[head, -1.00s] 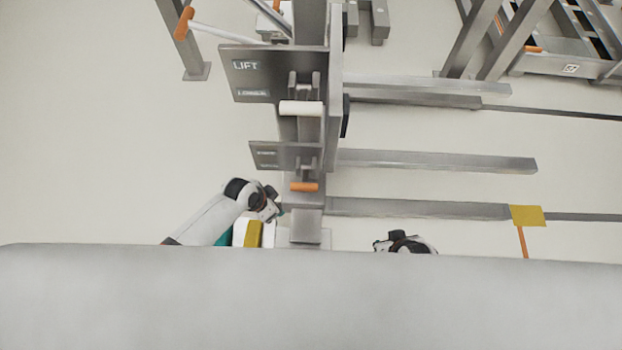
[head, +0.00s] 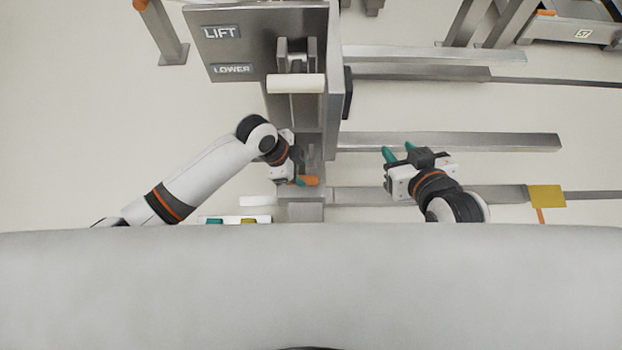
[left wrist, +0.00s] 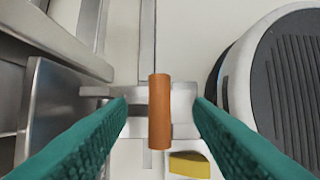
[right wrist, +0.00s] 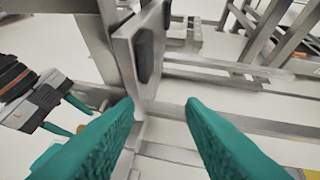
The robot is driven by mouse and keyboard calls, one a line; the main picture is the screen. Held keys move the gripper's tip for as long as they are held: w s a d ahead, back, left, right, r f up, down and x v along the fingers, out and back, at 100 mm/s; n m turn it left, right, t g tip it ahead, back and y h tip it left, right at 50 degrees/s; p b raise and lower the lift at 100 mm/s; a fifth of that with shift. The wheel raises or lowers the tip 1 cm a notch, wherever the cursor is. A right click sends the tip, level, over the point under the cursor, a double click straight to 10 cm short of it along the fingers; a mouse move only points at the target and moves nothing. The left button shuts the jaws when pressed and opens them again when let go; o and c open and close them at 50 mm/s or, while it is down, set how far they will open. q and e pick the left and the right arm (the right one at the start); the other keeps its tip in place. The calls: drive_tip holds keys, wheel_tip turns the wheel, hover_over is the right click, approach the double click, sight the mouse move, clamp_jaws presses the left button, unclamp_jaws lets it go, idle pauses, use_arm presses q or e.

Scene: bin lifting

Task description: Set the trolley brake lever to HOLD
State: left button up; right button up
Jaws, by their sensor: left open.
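The brake lever shows as an orange grip (head: 311,181) low on the grey post in the head view. My left gripper (head: 297,177) is at this grip, its arm coming in from the left. In the left wrist view the orange grip (left wrist: 160,125) stands between the two open green fingers, with a gap on each side. The small label plate beside the lever is hidden behind my left arm in the head view, so its words and the lever's setting cannot be read. My right gripper (head: 399,152) is open and empty, right of the post.
Above the brake lever is a larger plate marked LIFT and LOWER (head: 222,48) with a white-gripped lever (head: 296,84). Grey floor rails (head: 450,142) run to the right. A yellow plate (head: 547,196) lies at the far right. A yellow block (left wrist: 190,165) shows in the left wrist view.

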sight(309, 178)
use_arm(q)
drive_tip(key=b+x, duration=0.1)
drive_tip(key=x, duration=0.3)
drive_tip(key=shift+f, duration=0.1)
drive_tip(key=b+x, duration=0.2)
drive_tip(key=x, duration=0.1)
drive_tip(key=shift+d+f, duration=0.15)
drive_tip(key=shift+f, duration=0.15)
drive_tip(key=shift+d+f, duration=0.1)
drive_tip(key=shift+f, duration=0.1)
use_arm(e)
drive_tip(key=w+a+r+t+y, duration=0.1)
drive_tip(key=w+r+t, duration=0.1)
drive_tip(key=r+t, duration=0.2)
drive_tip(key=w+a+r+t+y, duration=0.1)
drive_tip(key=w+a+r+t, duration=0.1)
drive_tip(key=r+t, duration=0.2)
drive_tip(key=shift+r+t+y, duration=0.4)
drive_tip(key=shift+r, duration=1.4)
use_arm(q)
clamp_jaws()
use_arm(e)
drive_tip(key=shift+w, duration=0.1)
